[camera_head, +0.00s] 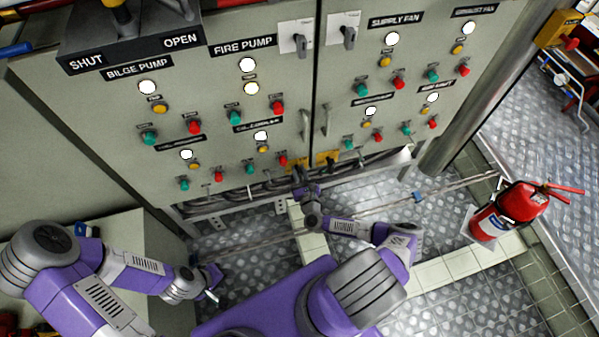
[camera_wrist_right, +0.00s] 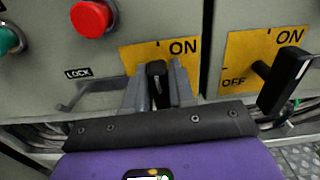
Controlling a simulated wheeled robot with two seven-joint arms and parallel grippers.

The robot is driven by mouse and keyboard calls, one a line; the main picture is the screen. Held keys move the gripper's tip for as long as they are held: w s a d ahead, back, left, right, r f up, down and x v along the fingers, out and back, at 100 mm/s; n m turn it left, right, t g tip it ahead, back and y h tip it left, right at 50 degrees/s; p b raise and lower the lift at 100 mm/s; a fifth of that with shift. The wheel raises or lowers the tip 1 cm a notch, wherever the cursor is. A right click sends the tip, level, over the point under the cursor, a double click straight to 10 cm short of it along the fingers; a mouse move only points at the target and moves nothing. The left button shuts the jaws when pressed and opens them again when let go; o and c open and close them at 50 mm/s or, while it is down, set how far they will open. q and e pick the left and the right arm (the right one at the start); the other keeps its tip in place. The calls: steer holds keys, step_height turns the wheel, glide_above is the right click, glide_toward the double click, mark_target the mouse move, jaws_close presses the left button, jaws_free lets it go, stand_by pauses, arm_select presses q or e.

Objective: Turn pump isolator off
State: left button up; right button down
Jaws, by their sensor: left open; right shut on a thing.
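Two rotary isolators with yellow plates sit side by side at the bottom of the cabinet. The left plate (camera_wrist_right: 183,50) reads ON, and its black handle (camera_wrist_right: 157,78) stands between the fingers of my right gripper (camera_wrist_right: 158,88), which is shut on it. The right isolator has a black handle (camera_wrist_right: 286,78) over a plate reading ON and OFF. No readable label shows which is the pump isolator. In the head view my right gripper (camera_head: 301,181) is at the cabinet's lower edge. My left gripper (camera_head: 213,286) is open, empty and low in front of the cabinet.
A LOCK tab (camera_wrist_right: 80,92) and a red button (camera_wrist_right: 92,17) are left of the held handle. Cables (camera_head: 255,190) run below the cabinet. A fire extinguisher (camera_head: 510,207) stands on the right. Metal floor (camera_head: 440,215) lies open before it.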

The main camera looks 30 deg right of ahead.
steer(key=shift+w+a+f+n+b, duration=0.1)
steer(key=shift+a+n+b, duration=0.15)
steer(key=shift+n+b, duration=0.55)
steer(key=n, duration=0.3)
steer(key=shift+a+b, duration=0.2)
steer(key=shift+b, duration=0.1)
steer(key=n, duration=0.4)
steer(key=shift+w+a+f+n+b, duration=0.1)
steer(key=shift+a+f+n+b, duration=0.2)
steer(key=shift+b, duration=0.1)
steer(key=shift+a+f+n, duration=0.1)
steer(key=shift+f+n, duration=0.1)
steer(key=shift+n, duration=1.15)
steer(key=shift+a+f+n, duration=0.1)
steer(key=shift+f+n, duration=0.05)
steer(key=shift+n, duration=1.25)
steer(key=shift+f+n, duration=0.2)
steer(key=shift+n, duration=1.15)
steer(key=c, duration=1)
jaws_free()
steer(key=shift+c, duration=0.2)
